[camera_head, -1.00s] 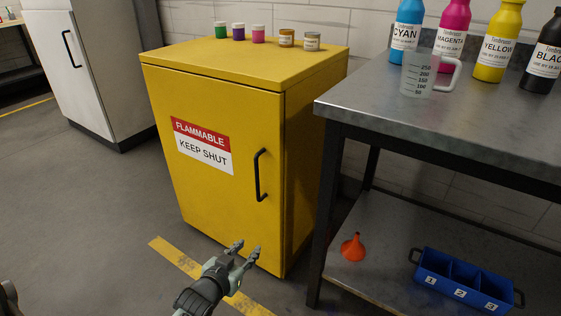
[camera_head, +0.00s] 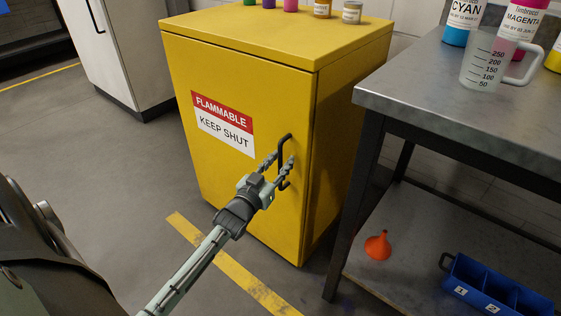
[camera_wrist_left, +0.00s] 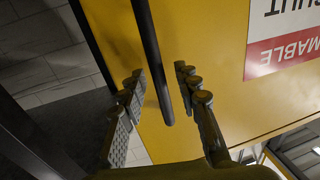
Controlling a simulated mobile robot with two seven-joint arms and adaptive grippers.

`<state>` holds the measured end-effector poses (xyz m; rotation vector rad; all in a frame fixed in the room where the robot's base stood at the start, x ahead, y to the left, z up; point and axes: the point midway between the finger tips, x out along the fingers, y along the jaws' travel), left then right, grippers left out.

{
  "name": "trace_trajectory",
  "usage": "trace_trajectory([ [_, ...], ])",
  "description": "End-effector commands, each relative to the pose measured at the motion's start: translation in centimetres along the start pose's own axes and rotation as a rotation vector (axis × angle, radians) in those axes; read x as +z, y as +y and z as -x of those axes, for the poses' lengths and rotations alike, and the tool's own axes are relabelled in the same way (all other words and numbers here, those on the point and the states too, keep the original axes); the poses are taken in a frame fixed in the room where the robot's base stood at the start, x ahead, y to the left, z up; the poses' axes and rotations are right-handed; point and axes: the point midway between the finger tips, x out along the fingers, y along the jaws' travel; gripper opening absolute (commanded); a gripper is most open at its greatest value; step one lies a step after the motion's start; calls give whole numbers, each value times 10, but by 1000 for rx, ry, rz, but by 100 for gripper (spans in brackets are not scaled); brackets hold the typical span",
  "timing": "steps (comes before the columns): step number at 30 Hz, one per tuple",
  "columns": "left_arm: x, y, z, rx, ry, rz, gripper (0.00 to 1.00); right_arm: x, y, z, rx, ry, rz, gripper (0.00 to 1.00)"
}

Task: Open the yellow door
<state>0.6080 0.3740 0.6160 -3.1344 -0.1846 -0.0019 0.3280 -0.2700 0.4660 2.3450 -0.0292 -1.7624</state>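The yellow door (camera_head: 235,185) is the front of a yellow cabinet and stands closed, with a red and white "FLAMMABLE KEEP SHUT" label (camera_head: 224,124). Its black handle (camera_head: 286,138) is an upright bar near the door's right edge. My left gripper (camera_head: 279,166) is at the handle with its fingers spread on either side of it. In the left wrist view, the handle bar (camera_wrist_left: 152,55) runs between the open fingers, with a gap showing on both sides. My right gripper is not in view.
A metal table (camera_head: 440,105) stands close to the right of the cabinet, with a measuring jug (camera_head: 487,65) and bottles on it. An orange funnel (camera_head: 378,246) and blue bin (camera_head: 490,290) sit on its lower shelf. Floor in front of the door is clear.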

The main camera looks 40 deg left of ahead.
Motion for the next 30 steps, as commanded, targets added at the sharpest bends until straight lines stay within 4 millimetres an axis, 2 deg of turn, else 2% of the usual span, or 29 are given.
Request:
trace_trajectory([
  [8,0,0,-2,0,-1,0,32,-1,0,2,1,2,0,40],
  [16,0,0,-2,0,-2,0,0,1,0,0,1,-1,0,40],
  [30,1,0,0,4,-2,-1,0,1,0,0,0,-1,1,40],
])
